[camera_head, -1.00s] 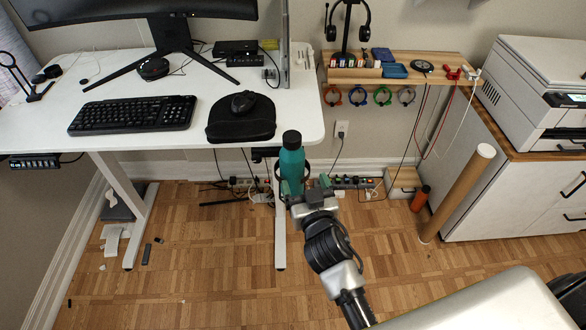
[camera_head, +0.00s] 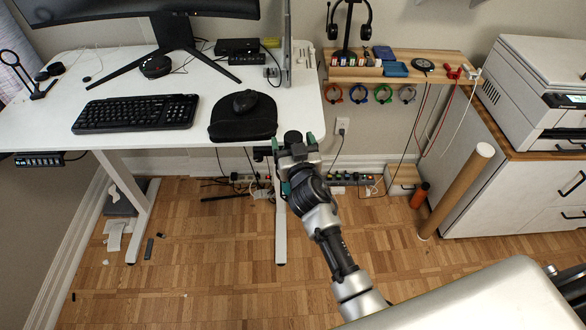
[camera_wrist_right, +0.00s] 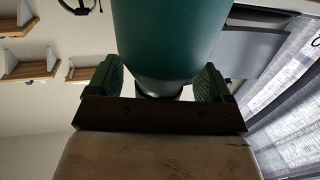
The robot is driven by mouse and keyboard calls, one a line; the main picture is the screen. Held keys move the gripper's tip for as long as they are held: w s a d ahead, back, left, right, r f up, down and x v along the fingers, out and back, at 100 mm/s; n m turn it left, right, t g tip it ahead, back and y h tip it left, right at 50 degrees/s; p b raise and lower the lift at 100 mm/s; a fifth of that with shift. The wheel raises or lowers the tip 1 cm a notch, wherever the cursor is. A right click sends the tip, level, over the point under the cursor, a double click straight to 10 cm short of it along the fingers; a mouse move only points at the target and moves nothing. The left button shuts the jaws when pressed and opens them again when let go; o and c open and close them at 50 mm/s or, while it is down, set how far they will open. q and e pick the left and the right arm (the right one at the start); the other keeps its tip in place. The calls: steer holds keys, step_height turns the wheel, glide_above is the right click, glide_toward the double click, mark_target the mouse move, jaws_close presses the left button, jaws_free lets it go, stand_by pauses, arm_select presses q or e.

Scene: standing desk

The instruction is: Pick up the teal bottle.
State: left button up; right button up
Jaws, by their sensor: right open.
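The teal bottle is mostly hidden behind my right gripper (camera_head: 293,147) in the head view. Its dark cap (camera_head: 293,136) shows between the fingertips, at the desk's front right corner. In the right wrist view the bottle's teal body (camera_wrist_right: 168,38) fills the top middle, narrowing toward the space between the two green finger pads. My right gripper (camera_wrist_right: 157,82) is open, with one pad to each side of the bottle's lower visible end. I cannot tell whether either pad touches it. My left gripper is not in view.
The white desk (camera_head: 60,120) holds a keyboard (camera_head: 135,113), a mouse on a black pad (camera_head: 243,118) and a monitor stand. A wooden shelf (camera_head: 440,75) with a headset stand is at the back right. An orange bottle (camera_head: 420,195) and a cardboard tube (camera_head: 455,192) stand on the floor.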

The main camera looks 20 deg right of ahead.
jaws_close()
steer(key=shift+r, duration=0.15)
stand_by(0.5)
